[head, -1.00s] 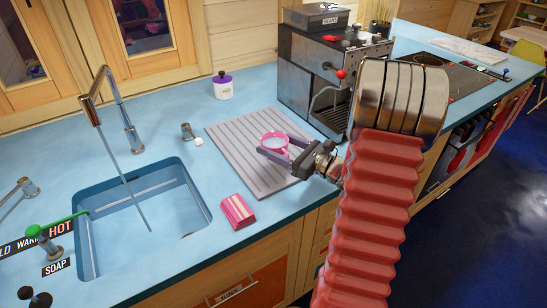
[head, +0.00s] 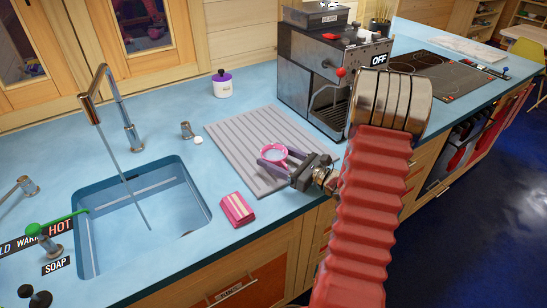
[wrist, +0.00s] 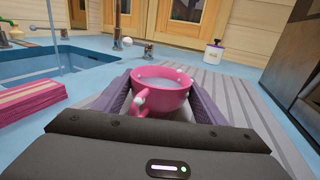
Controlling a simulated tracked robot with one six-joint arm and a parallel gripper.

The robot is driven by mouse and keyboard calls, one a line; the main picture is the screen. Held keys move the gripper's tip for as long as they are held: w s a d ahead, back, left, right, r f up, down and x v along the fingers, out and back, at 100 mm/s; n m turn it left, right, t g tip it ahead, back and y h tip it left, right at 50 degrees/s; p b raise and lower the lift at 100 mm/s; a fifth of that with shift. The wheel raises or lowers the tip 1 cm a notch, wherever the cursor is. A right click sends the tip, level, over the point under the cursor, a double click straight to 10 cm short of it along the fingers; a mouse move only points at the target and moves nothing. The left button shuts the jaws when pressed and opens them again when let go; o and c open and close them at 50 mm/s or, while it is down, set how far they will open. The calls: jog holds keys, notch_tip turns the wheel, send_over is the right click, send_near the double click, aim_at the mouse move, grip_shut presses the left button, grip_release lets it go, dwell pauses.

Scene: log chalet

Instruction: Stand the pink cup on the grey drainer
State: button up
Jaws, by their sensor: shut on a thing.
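The pink cup (head: 273,153) is upright between the fingers of my gripper (head: 273,158), over the grey ribbed drainer (head: 235,133). In the wrist view the pink cup (wrist: 160,92) shows a pale inside and its handle towards me. The purple fingers of my gripper (wrist: 160,100) are shut on its sides. The grey drainer (wrist: 235,92) spreads behind and to the right of the cup. The cup's base is hidden, so I cannot tell whether it touches the drainer.
A pink-striped packet (head: 237,209) lies left of the drainer, near the sink (head: 145,215) with running water. A coffee machine (head: 330,75) stands right of the drainer. A white jar (head: 222,85) and a small metal tap piece (head: 187,130) stand behind.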

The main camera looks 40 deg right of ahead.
jog(key=shift+f, duration=0.1)
jog(key=o, duration=1.1)
jog(key=shift+o, duration=0.2)
jog(key=v, duration=1.2)
dwell(0.4)
